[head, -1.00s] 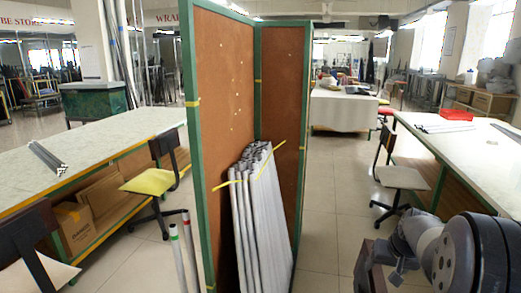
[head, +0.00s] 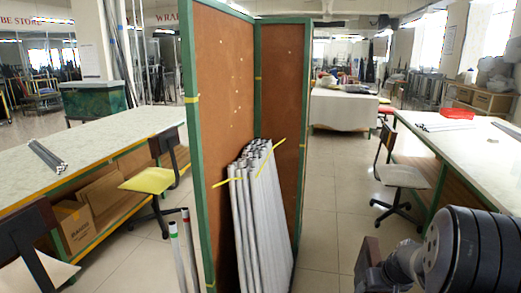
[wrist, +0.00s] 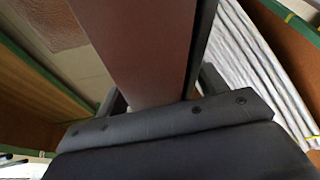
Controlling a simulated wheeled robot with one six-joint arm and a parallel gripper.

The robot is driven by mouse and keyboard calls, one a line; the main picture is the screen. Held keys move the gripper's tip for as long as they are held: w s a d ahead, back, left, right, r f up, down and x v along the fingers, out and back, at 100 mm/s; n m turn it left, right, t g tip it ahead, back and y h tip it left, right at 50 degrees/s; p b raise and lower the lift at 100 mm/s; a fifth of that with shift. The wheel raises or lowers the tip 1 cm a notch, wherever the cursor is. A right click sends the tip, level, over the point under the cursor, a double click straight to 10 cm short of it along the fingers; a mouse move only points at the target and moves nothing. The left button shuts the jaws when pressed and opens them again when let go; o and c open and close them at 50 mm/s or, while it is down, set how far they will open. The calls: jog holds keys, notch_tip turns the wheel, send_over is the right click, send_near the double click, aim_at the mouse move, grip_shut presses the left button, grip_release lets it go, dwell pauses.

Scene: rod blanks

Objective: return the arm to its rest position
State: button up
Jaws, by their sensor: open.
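My arm (head: 465,255) is folded at the lower right of the head view, its large dark joint nearest the camera. My gripper (wrist: 162,88) shows in the wrist view with its two dark fingers apart. A dark reddish-brown panel shows between and beyond the fingers; I cannot tell how far off it is. No rod is seen between the fingers. In the head view the fingers are hard to make out.
Several pale rods (head: 262,215) lean in a green-framed brown partition (head: 222,95); they also show in the wrist view (wrist: 262,75). White-topped tables stand left (head: 100,143) and right (head: 470,150). Chairs (head: 150,181) (head: 402,176) stand beside them. Open floor (head: 335,215) lies between partition and right chair.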

jog(key=shift+s+a+n, duration=0.1)
jog(key=shift+s+n, duration=0.4)
jog(key=shift+s, duration=0.35)
jog(key=shift+r, duration=0.1)
